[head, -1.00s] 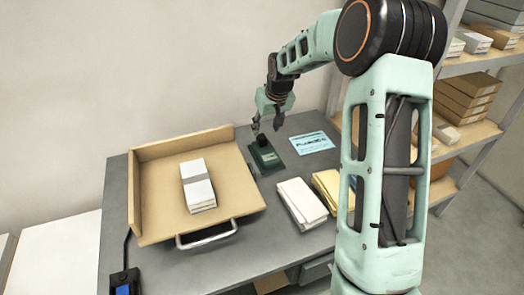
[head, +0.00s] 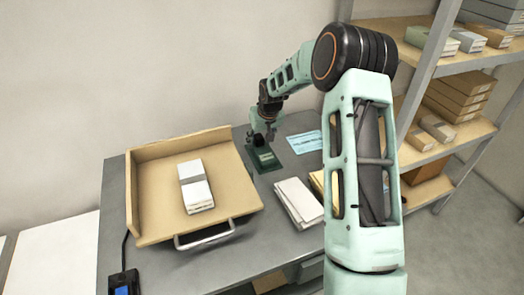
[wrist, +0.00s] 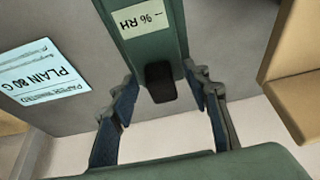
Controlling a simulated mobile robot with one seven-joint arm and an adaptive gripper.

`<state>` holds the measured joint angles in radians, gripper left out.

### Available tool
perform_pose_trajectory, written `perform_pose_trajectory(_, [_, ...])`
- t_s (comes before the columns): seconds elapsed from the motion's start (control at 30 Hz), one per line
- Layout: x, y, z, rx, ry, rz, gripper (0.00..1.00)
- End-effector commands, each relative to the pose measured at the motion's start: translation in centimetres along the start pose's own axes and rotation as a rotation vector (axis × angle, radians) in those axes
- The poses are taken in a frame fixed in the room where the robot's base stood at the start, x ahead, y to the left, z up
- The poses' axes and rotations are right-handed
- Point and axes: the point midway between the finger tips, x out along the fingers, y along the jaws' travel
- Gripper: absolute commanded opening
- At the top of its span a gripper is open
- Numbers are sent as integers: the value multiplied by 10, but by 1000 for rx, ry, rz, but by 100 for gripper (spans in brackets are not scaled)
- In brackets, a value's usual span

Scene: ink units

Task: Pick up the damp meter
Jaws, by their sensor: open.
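The damp meter (head: 265,160) is a dark green block lying on the grey table, between the wooden tray and a light blue card. In the wrist view the meter (wrist: 150,45) shows a pale label with "% RH" upside down and a black knob at its near end. My gripper (head: 262,140) is low over the meter in the head view and hides part of it. In the wrist view my gripper (wrist: 160,80) is open, with one finger on each side of the meter's knob end. A gap shows at each side; I see no grip on it.
The wooden tray (head: 150,215) with a banded paper stack (head: 196,186) is left of the meter. The light blue card (head: 305,142) lies close on the right. White packs (head: 298,202) and a yellow pack (head: 318,184) lie nearer. A loaded shelf (head: 450,140) stands right.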

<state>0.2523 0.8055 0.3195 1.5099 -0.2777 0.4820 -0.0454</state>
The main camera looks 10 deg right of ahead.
Motion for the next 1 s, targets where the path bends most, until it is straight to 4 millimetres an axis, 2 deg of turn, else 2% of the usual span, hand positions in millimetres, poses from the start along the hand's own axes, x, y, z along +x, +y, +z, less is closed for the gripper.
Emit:
perform_pose_trajectory(0.07, [0,0,0,0,0,0,38])
perform_pose_trajectory(0.4, [0,0,0,0,0,0,0])
perform_pose_trajectory(0.77, [-2,0,-1,0,2,0,0])
perform_pose_trajectory(1.0, [-22,0,-10,1,4,1,0])
